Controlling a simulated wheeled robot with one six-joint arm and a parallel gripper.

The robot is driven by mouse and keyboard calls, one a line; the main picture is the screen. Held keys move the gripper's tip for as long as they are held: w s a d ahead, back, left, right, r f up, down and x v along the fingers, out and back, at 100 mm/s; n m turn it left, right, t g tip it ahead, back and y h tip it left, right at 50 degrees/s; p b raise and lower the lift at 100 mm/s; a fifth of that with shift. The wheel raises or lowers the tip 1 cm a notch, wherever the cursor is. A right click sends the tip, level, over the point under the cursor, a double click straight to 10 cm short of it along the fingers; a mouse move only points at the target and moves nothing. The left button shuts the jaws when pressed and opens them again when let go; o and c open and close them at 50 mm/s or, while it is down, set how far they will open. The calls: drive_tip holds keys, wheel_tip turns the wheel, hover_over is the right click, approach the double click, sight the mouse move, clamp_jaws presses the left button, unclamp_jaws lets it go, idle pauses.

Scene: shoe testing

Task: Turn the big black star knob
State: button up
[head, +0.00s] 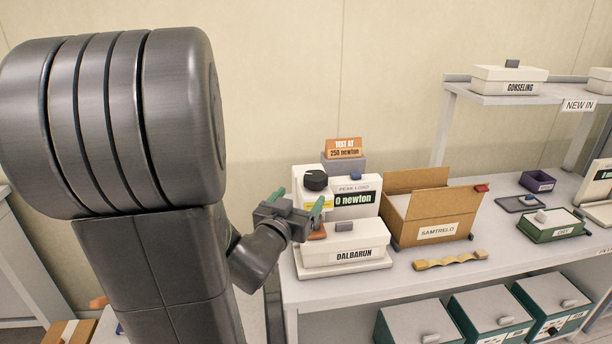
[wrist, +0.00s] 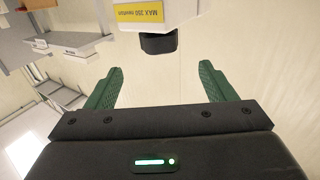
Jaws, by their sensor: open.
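The big black knob (head: 316,180) sits on the upper front of a white test machine, left of a display reading "0 newton" (head: 346,198). In the wrist view the black knob (wrist: 159,42) hangs beyond my fingertips, beside a yellow label reading "MAX 250 newton" (wrist: 138,12). My gripper (head: 295,206) is open and empty, with green fingers, in front of the machine and slightly below the knob. In the wrist view the fingers of my gripper (wrist: 172,84) stand on either side of the knob's line, apart from it. The knob's star outline cannot be made out.
A white box labelled "DALBARUN" (head: 345,243) stands close below my gripper. A small blue knob (head: 356,175) tops the machine, under an orange "TEST AT 250 newton" sign (head: 344,147). An open cardboard box (head: 428,220) stands to the right. A tan wavy piece (head: 450,260) lies on the bench.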

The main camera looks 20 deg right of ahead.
sight(321, 171)
drive_tip(key=p+x, duration=0.1)
drive_tip(key=x, duration=1.1)
drive_tip(key=shift+w+d+p, duration=0.25)
drive_tip(key=shift+d+p, duration=0.05)
drive_tip(key=shift+p, duration=0.1)
drive_tip(key=shift+c, duration=0.5)
drive_tip(key=c, duration=0.9)
drive_tip(key=shift+m+g+h+p, duration=0.35)
drive_tip(key=shift+m+g+h, duration=0.05)
drive_tip(key=shift+g, duration=0.1)
drive_tip(key=shift+m+g+h+p, duration=0.65)
drive_tip(key=shift+m+g+h, duration=0.15)
drive_tip(key=shift+g, duration=0.2)
drive_tip(key=shift+s+d+m+g+h+p, duration=0.15)
drive_tip(key=shift+m+g+h+p, duration=0.4)
drive_tip(key=shift+m+g, duration=0.5)
drive_tip(key=shift+s+m+g+h+p, duration=0.15)
drive_tip(key=shift+m+g+h+p, duration=0.45)
drive_tip(key=shift+g, duration=0.75)
drive_tip(key=shift+m+g, duration=0.25)
drive_tip(key=shift+g, duration=0.05)
